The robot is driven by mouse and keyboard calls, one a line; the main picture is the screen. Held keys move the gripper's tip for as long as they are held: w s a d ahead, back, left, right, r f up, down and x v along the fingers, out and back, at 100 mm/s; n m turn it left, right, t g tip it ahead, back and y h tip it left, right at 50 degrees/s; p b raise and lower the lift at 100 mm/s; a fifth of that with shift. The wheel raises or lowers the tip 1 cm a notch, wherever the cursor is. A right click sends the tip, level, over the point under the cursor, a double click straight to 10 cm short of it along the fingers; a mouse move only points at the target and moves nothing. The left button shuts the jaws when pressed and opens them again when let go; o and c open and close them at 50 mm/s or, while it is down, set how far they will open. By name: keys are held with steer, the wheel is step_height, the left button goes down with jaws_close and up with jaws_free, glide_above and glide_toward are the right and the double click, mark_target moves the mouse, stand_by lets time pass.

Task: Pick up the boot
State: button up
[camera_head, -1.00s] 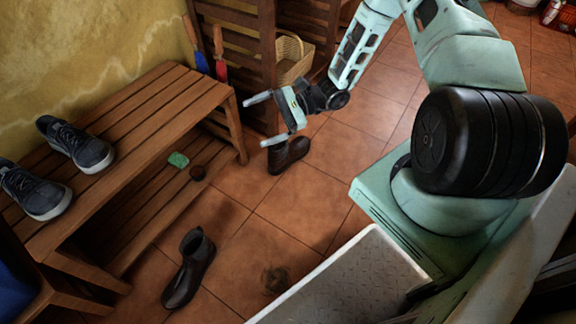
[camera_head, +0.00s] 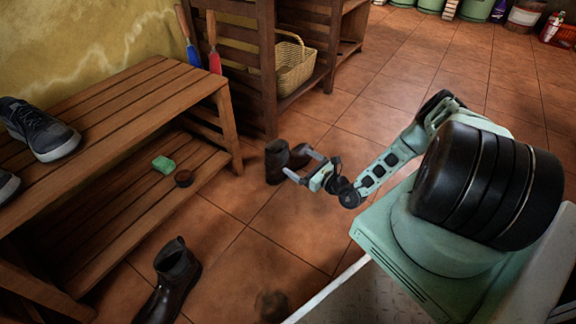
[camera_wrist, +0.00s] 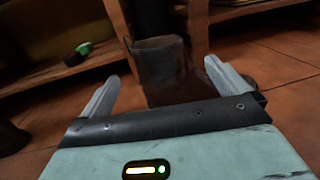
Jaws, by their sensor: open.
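A dark boot (camera_head: 277,162) stands upright on the tiled floor, right of the bench's far end. My gripper (camera_head: 304,166) is open, low over the floor and just right of this boot. In the wrist view the boot (camera_wrist: 158,62) shows ahead, between the fingers (camera_wrist: 162,85); its lower part is hidden behind the gripper body. I cannot tell whether the fingers touch it. A second dark boot (camera_head: 172,280) stands on the floor in the lower left of the head view, in front of the bench.
A wooden bench (camera_head: 130,100) holds grey shoes (camera_head: 38,130) on top. A slatted wooden shelf unit with a wicker basket (camera_head: 295,65) stands behind the boot. Open floor lies to the right.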

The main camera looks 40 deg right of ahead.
mark_target(282, 150)
steer(key=b+x, duration=0.2)
steer(key=x, duration=0.3)
steer(key=shift+f, duration=0.15)
steer(key=shift+w+a+b, duration=0.1)
steer(key=shift+w+b, duration=0.25)
steer(key=shift+w, duration=0.15)
steer(key=b+x, duration=0.4)
steer(key=shift+a+r, duration=0.15)
steer(key=shift+r, duration=0.1)
steer(key=shift+w+a+r, duration=0.1)
steer(key=shift+w+r, duration=0.1)
steer(key=shift+w, duration=0.4)
steer(key=c, duration=1.2)
steer(key=shift+c, duration=0.8)
steer(key=shift+r, duration=0.2)
